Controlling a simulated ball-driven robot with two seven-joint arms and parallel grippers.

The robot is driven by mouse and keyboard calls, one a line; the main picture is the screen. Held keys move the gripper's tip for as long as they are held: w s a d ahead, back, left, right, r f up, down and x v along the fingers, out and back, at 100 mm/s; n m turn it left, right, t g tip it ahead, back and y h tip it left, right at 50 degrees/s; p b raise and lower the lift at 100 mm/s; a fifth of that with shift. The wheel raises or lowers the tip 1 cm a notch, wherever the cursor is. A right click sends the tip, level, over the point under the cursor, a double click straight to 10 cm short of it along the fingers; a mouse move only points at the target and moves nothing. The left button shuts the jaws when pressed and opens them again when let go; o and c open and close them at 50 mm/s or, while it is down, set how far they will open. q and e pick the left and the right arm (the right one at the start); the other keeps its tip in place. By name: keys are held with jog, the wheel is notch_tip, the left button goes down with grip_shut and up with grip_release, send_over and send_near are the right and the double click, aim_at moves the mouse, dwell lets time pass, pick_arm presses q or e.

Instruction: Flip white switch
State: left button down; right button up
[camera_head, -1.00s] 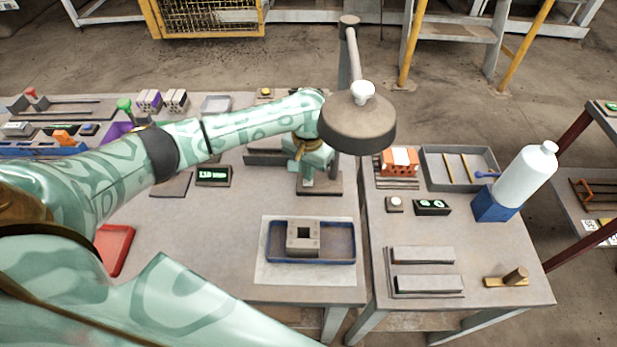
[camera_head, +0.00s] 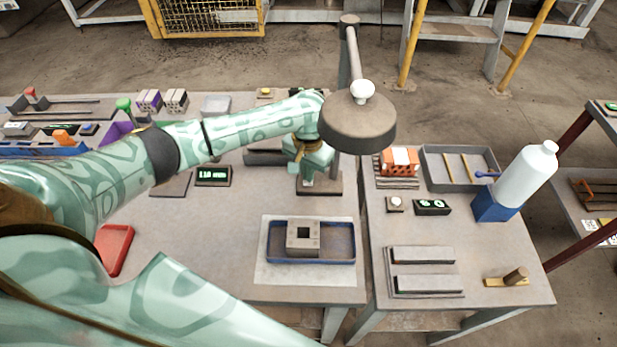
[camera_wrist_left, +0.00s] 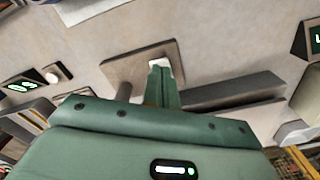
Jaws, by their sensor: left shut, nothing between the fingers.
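My left gripper (camera_head: 306,183) is shut and empty, pointing down over a flat brown-grey plate (camera_head: 328,186) in the middle of the table. In the left wrist view the shut fingertips (camera_wrist_left: 160,68) are at a small white piece, which looks like the white switch (camera_wrist_left: 159,61), on that plate (camera_wrist_left: 122,64). The fingers cover part of the white piece, and I cannot tell whether they touch it or which way it is tilted. In the head view the gripper hides it. My right gripper is not in view.
A round brown lamp-like head (camera_head: 357,128) with a white knob (camera_head: 362,91) stands right of my left wrist. A blue tray (camera_head: 312,257) with a hollow grey block (camera_head: 303,236) is in front. A white button (camera_head: 395,204) and a green display (camera_head: 432,207) are to the right.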

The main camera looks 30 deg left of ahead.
pick_arm(q)
jog(key=shift+f, duration=0.7)
jog(key=shift+s, duration=0.1)
notch_tip(320, 180, up, 2)
jog(key=p, duration=0.2)
jog(key=shift+r+p, duration=0.15)
jog(key=shift+p, duration=0.25)
notch_tip(320, 180, up, 5)
jog(key=p, duration=0.6)
jog(key=shift+p, duration=0.3)
jog(key=shift+f, duration=0.2)
